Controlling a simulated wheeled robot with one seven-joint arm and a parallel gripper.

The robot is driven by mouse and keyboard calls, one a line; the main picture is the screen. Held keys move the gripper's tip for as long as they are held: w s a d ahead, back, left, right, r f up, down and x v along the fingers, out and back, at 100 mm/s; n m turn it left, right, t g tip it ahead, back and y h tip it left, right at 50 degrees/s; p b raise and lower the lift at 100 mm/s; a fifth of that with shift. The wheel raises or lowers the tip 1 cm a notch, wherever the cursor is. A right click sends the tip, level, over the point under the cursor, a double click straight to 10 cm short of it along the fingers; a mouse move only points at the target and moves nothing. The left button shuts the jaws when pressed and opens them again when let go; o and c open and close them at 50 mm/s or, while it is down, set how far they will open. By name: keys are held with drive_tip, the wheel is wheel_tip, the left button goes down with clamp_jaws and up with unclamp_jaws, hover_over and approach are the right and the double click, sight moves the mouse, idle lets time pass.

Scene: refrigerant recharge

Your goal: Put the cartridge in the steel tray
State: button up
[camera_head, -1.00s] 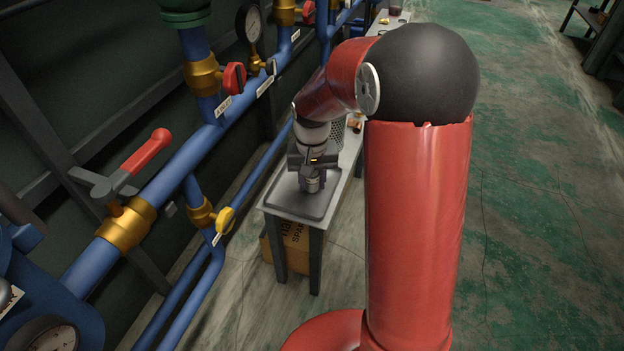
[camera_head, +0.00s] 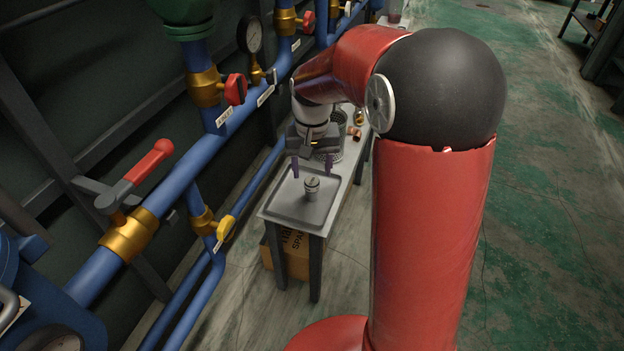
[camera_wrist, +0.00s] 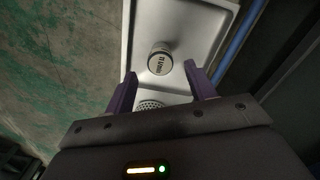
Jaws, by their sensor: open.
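The cartridge (camera_head: 311,187) is a small grey cylinder with a labelled cap. It stands upright in the steel tray (camera_head: 285,211), a shallow square tray at the near end of the bench. My gripper (camera_head: 312,174) is open and empty, with its two purple fingers apart, above and behind the cartridge. In the wrist view the cartridge (camera_wrist: 160,60) stands on the bare tray floor (camera_wrist: 200,22), beyond the fingertips of my gripper (camera_wrist: 159,82) and apart from them.
A perforated metal container (camera_head: 328,153) and copper-coloured fittings (camera_head: 354,132) are on the bench behind the tray. Blue pipes (camera_head: 186,165) with valves and gauges run along the left. A cardboard box (camera_head: 290,250) is under the bench. Open floor (camera_head: 545,200) lies to the right.

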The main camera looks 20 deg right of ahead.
sight(312, 182)
wheel_tip(312, 182, up, 5)
drive_tip(key=shift+f, duration=0.1)
drive_tip(key=s+r+n+t, duration=0.1)
drive_tip(key=s+r+t, duration=0.1)
drive_tip(key=s, duration=0.9)
drive_tip(key=s+r+n+t, duration=0.1)
drive_tip(key=s+r+t, duration=0.2)
drive_tip(key=s, duration=0.8)
drive_tip(key=shift+a+r+t, duration=0.2)
drive_tip(key=shift+r+t, duration=0.1)
drive_tip(key=shift+r, duration=0.1)
